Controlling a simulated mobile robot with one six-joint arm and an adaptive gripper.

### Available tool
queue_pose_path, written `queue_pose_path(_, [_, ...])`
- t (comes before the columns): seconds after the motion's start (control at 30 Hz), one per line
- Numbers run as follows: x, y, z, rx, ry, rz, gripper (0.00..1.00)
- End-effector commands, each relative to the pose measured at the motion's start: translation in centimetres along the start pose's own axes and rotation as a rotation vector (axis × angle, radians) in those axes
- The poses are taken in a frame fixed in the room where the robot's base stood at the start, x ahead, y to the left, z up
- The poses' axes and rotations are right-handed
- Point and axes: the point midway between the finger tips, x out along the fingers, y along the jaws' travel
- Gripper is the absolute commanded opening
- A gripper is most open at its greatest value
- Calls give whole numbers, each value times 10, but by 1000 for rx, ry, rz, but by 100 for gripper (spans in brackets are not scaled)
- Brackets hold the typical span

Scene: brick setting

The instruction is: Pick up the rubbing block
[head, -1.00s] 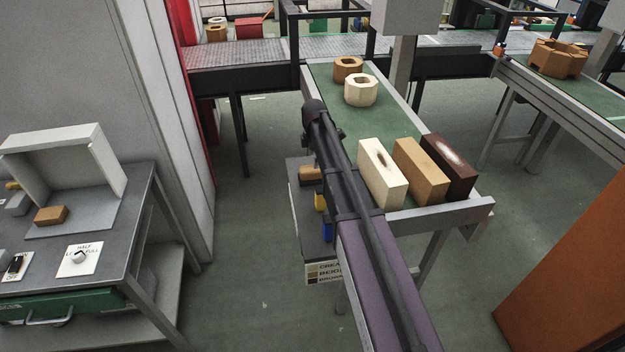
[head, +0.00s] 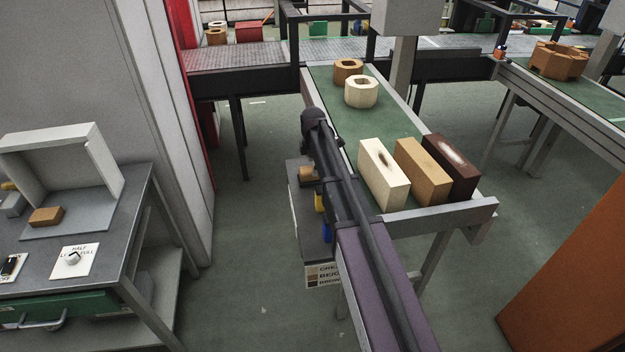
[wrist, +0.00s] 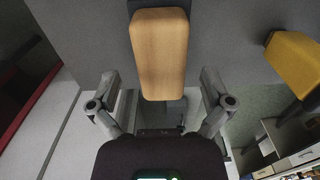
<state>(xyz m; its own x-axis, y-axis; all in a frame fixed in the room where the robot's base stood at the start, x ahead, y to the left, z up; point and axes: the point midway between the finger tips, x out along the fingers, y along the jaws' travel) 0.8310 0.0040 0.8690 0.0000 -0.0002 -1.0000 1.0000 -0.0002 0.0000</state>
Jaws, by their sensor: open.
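A tan wood-coloured block with rounded corners, which looks like the rubbing block (wrist: 160,52), lies on a grey surface in the wrist view. A dark part shows at its far end. My gripper (wrist: 159,85) is open, its two fingers apart, one to each side of the block's near end. Nothing is held between them, and I cannot tell how far above the block they are. In the head view a tan block (head: 307,174) shows on a small grey stand (head: 310,243) left of my arm; my arm hides part of the stand and my gripper.
A yellow object (wrist: 294,62) lies right of the block. Cream (head: 383,178), beige (head: 422,172) and brown (head: 452,166) bricks stand on the green-topped table (head: 385,118) beside my arm. A grey bench (head: 110,245) with an open white box (head: 62,165) is at left.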

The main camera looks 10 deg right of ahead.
Motion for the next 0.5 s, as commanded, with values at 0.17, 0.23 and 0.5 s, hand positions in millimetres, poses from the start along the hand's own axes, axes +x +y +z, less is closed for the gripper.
queue_pose_path(0.17, [18,-2,-2,0,0,0,100])
queue_pose_path(0.23, [23,-1,-2,0,0,0,100])
queue_pose_path(0.5, [31,-1,-2,0,0,0,100])
